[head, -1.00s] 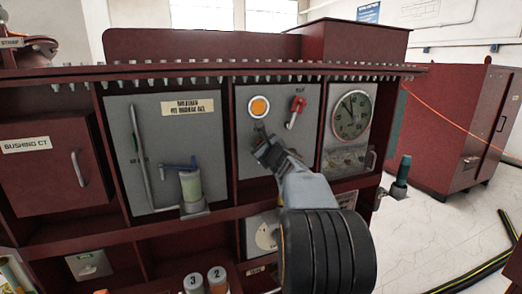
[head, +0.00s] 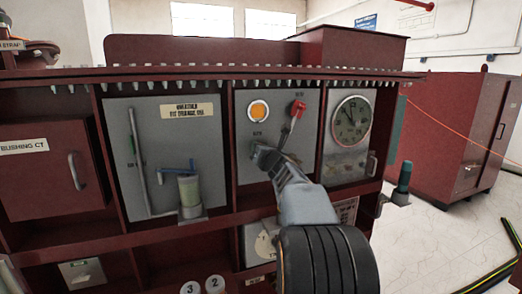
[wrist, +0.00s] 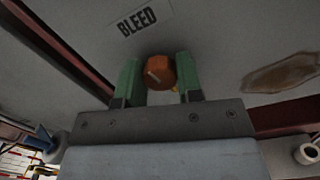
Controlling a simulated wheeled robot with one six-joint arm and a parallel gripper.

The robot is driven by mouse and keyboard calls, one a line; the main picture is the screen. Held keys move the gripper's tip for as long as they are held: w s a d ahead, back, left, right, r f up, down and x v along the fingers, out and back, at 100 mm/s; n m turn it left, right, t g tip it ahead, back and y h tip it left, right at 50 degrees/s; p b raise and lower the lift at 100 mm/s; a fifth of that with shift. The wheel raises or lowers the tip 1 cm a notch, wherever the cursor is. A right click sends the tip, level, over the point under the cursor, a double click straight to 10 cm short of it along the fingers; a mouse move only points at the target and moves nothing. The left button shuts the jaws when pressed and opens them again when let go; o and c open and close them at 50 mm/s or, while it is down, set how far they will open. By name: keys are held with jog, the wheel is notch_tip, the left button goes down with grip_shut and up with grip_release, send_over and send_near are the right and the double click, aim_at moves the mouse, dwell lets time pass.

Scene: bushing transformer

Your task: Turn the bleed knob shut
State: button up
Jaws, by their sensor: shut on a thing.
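The bleed knob (wrist: 160,71) is a round orange knob with a pale pointer line, below the BLEED label (wrist: 138,21) in the wrist view. My gripper (wrist: 159,78) has its two green fingers on either side of the knob, shut on it. In the head view my gripper (head: 258,150) reaches the grey middle panel, under the orange round light, and hides the knob there.
The orange light (head: 258,110) and a red-handled lever (head: 297,109) are on the same panel, above my gripper. A round gauge (head: 352,121) is to the right. A breather jar (head: 189,190) with a blue-handled valve is to the left.

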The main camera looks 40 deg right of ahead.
jog(key=shift+m, duration=1.1)
jog(key=o, duration=0.9)
jog(key=b+v, duration=0.1)
jog(key=v, duration=1.3)
jog(key=shift+b, duration=0.3)
